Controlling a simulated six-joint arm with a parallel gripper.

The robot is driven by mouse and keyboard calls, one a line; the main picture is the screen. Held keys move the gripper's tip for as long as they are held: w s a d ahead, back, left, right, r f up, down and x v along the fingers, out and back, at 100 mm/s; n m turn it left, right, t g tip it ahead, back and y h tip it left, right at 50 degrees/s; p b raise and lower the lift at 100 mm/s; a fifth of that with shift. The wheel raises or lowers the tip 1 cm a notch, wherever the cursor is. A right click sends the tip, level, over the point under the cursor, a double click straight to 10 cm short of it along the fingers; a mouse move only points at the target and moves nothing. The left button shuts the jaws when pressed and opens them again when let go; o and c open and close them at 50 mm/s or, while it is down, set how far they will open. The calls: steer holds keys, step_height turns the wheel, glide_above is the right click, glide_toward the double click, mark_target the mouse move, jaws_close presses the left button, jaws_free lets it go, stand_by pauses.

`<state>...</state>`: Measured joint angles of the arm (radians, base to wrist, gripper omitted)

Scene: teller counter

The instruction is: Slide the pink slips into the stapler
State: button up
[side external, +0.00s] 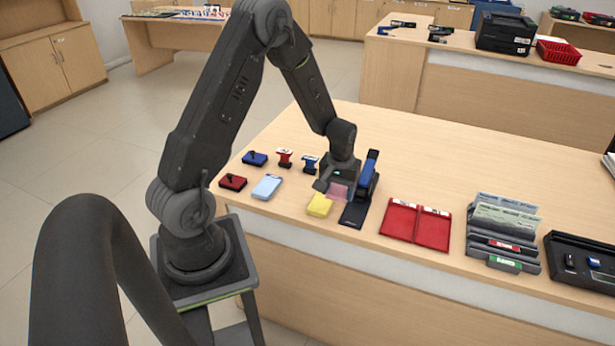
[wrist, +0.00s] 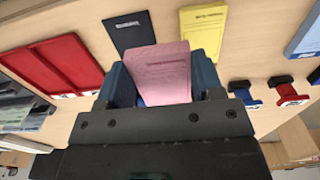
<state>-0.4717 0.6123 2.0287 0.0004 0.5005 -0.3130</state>
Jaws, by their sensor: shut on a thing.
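The pink slips (side external: 339,191) are held in my gripper (side external: 332,186), which is shut on them. In the wrist view the slips (wrist: 160,72) stick out forward as a pink sheet with faint print. The stapler (side external: 368,174) has a raised blue arm and a flat black base (side external: 354,214), just right of my gripper. Its labelled base end (wrist: 128,32) shows beyond the slips in the wrist view. The slips are close to the stapler's left side in the side view. I cannot tell whether their edge is inside its mouth.
A yellow pad (side external: 319,205) lies just left of the stapler. A red tray (side external: 416,223) lies to its right, then a slip rack (side external: 500,240). Stamps (side external: 284,158), ink pads (side external: 233,182) and a light blue pad (side external: 267,187) are left.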

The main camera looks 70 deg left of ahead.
mark_target(354, 215)
steer(key=d, duration=0.1)
steer(key=w+d, duration=0.2)
steer(key=shift+d+f, duration=0.2)
steer(key=shift+f, duration=0.05)
steer(key=shift+w+d+f, duration=0.15)
steer(key=shift+d+f, duration=0.05)
steer(key=shift+d, duration=0.25)
steer(key=shift+f, duration=3)
steer(key=shift+w+a+f, duration=0.1)
steer(key=shift+a+f, duration=0.05)
steer(key=shift+f, duration=0.05)
steer(key=shift+w+a, duration=0.55)
steer(key=shift+a, duration=0.05)
steer(key=shift+w+a, duration=0.7)
steer(key=o, duration=1)
steer(key=shift+o, duration=0.2)
